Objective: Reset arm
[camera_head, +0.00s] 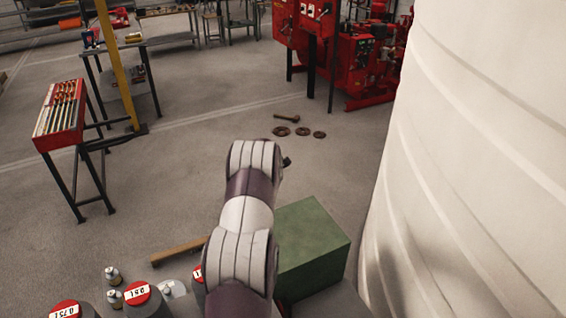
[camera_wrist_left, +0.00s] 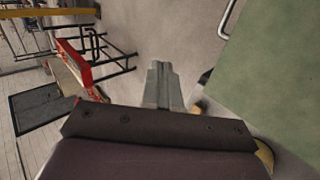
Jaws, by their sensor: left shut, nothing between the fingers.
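My left gripper (camera_wrist_left: 162,85) shows in the left wrist view with its fingers together and nothing between them. Open floor lies beyond the fingertips. In the head view a white and dark purple arm of mine reaches forward from the bottom middle, and its gripper fingers cannot be made out there. My right gripper is in neither view.
A green box (camera_head: 312,245) stands right of my arm; a green surface (camera_wrist_left: 275,75) fills the wrist view's right. A white ribbed tank (camera_head: 480,160) blocks the right. Mid-floor is mostly clear.

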